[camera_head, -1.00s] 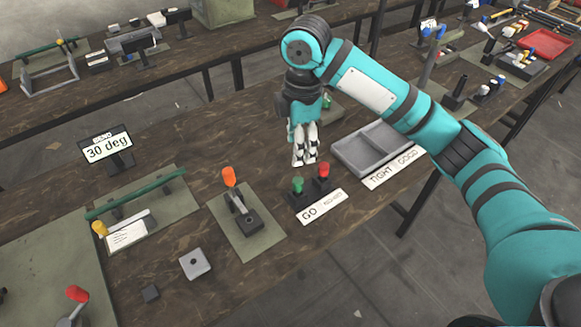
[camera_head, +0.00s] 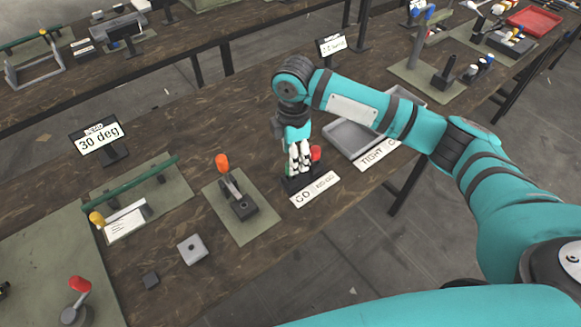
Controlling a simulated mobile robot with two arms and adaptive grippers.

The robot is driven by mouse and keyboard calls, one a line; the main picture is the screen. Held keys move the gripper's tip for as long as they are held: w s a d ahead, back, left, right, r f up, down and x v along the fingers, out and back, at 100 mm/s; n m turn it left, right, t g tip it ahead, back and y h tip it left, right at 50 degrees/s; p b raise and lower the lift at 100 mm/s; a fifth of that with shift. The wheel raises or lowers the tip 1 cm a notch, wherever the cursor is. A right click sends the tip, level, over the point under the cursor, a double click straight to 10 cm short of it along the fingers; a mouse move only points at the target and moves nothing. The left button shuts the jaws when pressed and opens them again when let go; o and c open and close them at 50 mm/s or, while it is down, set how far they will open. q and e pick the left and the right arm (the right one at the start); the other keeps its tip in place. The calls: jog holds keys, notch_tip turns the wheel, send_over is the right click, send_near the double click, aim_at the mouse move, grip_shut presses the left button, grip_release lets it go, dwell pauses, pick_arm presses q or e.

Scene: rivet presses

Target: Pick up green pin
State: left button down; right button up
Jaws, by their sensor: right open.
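The green pin is hidden in the head view behind or between the fingers of my right gripper (camera_head: 299,165). That gripper points down over the left part of a small dark holder (camera_head: 297,185) and is open. I cannot tell whether its fingers touch the pin. A red-topped pin (camera_head: 316,153) stands in the right part of the holder, close beside the fingers. My left gripper is not in view.
A white GO / NO-GO label (camera_head: 315,190) lies in front of the holder. A grey tray (camera_head: 345,140) is right behind it. A press with an orange-tipped lever (camera_head: 222,163) stands to the left on a green mat. A grey block (camera_head: 192,249) lies nearer.

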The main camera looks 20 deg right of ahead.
jog(key=f, duration=0.2)
jog(key=f+p, duration=0.1)
jog(key=shift+s+a+f, duration=0.15)
jog(key=shift+a+f, duration=0.15)
jog(key=shift+f, duration=0.6)
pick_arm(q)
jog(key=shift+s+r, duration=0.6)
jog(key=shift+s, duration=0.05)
pick_arm(e)
grip_shut()
